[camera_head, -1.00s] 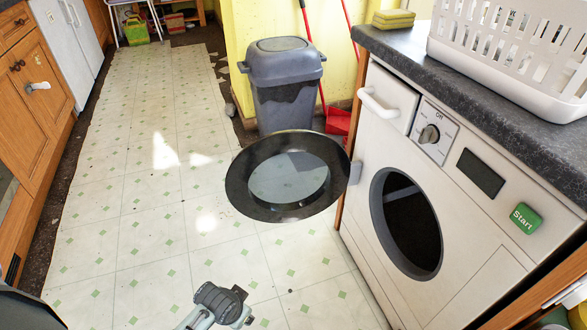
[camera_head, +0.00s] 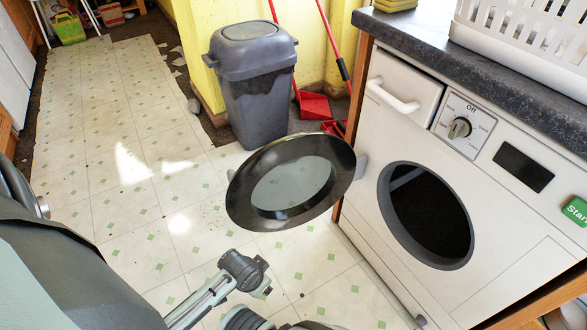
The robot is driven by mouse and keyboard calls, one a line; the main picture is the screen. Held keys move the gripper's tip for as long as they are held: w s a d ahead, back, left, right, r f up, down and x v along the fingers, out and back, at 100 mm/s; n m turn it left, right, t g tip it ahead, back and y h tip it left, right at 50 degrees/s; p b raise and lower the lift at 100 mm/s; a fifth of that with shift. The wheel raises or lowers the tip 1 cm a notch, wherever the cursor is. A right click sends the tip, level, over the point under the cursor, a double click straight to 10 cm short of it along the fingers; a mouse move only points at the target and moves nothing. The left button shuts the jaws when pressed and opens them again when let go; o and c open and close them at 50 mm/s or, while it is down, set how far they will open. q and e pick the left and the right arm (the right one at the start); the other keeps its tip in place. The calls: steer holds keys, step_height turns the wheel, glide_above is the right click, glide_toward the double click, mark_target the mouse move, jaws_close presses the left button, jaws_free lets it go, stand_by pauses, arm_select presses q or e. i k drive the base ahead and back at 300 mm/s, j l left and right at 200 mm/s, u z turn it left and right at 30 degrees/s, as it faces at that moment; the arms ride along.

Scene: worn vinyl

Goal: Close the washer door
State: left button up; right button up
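The washer (camera_head: 385,225) stands on the right under the counter, white with a dark round opening (camera_head: 428,215). Its round door (camera_head: 290,182), a dark ring around clear glass, stands wide open to the left of the opening. My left gripper (camera_head: 250,275) seems to be the slim silver and dark part at the bottom centre, below the door and apart from it in the picture. The rest of it is cut off by the lower edge, and I cannot make out whether its fingers are apart. My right gripper is not in view.
A grey bin (camera_head: 257,90) stands behind the door, beside a red dustpan (camera_head: 314,105). A white basket (camera_head: 525,40) sits on the dark counter (camera_head: 420,45). The tiled floor (camera_head: 130,190) is clear on the left.

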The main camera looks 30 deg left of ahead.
mark_target(292, 181)
steer(key=j+z, duration=0.2)
steer(key=j, duration=0.55)
steer(key=j+z, duration=0.2)
steer(key=j, duration=0.5)
steer(key=k+j+z, duration=0.2)
steer(key=j, duration=0.55)
steer(key=j+z, duration=0.35)
steer(key=j, duration=0.15)
steer(key=j+z, duration=0.35)
steer(key=j, duration=0.2)
steer(key=j+z, duration=0.25)
steer(key=j, duration=0.25)
steer(key=j+z, duration=0.25)
steer(key=j, duration=0.3)
steer(key=k+l+z, duration=0.1)
steer(key=z, duration=0.15)
